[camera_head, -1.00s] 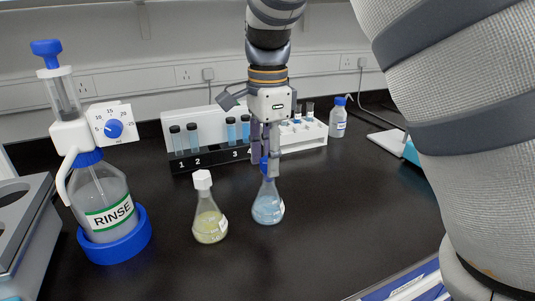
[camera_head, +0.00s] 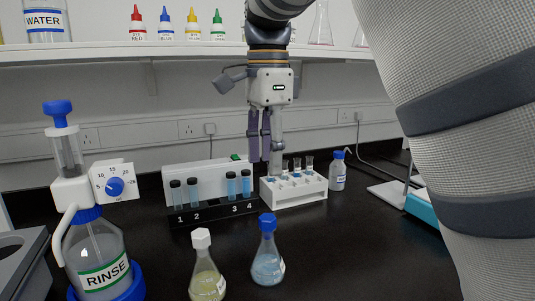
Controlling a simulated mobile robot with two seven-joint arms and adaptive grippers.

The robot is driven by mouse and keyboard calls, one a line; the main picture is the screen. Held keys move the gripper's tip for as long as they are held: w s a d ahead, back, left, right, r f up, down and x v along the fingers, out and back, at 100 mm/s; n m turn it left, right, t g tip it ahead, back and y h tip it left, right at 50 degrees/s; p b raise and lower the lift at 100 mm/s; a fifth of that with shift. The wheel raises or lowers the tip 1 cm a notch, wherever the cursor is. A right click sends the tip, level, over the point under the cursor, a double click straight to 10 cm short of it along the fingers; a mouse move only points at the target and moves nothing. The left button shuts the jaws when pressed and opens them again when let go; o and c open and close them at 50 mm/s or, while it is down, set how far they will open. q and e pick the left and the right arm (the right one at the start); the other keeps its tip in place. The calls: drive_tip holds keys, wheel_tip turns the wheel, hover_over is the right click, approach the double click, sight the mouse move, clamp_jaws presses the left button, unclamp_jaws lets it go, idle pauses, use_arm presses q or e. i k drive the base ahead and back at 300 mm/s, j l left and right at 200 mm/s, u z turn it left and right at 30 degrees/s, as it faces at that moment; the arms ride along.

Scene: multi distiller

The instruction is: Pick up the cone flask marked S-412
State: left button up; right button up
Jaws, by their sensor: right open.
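Two cone flasks stand upright on the black bench. One holds blue liquid and has a blue stopper (camera_head: 267,258). The other holds yellow liquid and has a white stopper (camera_head: 206,277), to its left. Each has a small label that I cannot read here, so I cannot tell which is S-412. My right gripper (camera_head: 266,166) is open and empty, fingers pointing down. In the picture it is above the blue-stoppered flask, clear of the stopper, in front of the racks. My left gripper is not in view.
A numbered rack of vials (camera_head: 210,211) and a white tube rack (camera_head: 300,192) stand behind the flasks. A RINSE dispenser (camera_head: 97,262) is at left. A shelf (camera_head: 150,52) with bottles runs above. The bench (camera_head: 350,245) right of the flasks is clear.

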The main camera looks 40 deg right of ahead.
sight(206, 283)
drive_tip(key=k+j, duration=0.25)
drive_tip(key=k, duration=0.2)
drive_tip(key=k+j, duration=0.2)
drive_tip(key=k, duration=0.3)
